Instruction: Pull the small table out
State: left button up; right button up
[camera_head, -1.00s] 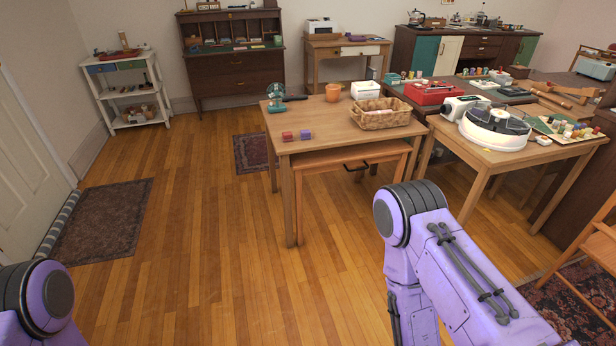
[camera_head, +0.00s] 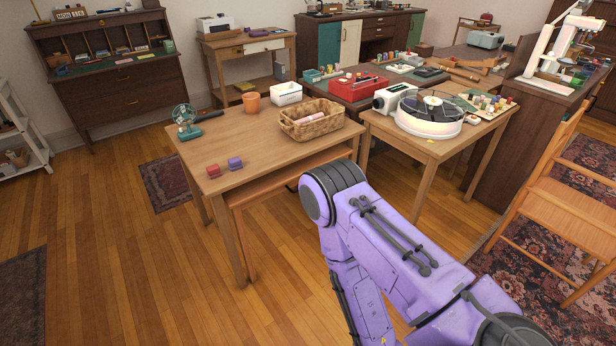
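The small table (camera_head: 262,184) is a low orange-brown wooden table nested under a larger wooden table (camera_head: 238,148). Its front edge shows just below the larger top, and its left leg stands beside the larger table's front left leg. A dark handle on its front is mostly hidden behind my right arm, as is its right side. My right arm's purple links reach from the lower right toward the tables. Neither gripper shows, so I cannot see whether either touches the small table.
The larger table holds a wicker basket (camera_head: 312,119), an orange pot (camera_head: 251,102), a white box (camera_head: 286,93), a green fan (camera_head: 186,120) and two small blocks. A side table (camera_head: 426,148) stands right, with a wooden chair (camera_head: 562,200) further right.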

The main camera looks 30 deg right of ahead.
aim_at(240, 198)
jog(key=z, duration=0.55)
jog(key=i, duration=0.95)
jog(key=z, duration=1.25)
jog(key=i, duration=0.45)
jog(key=z, duration=0.35)
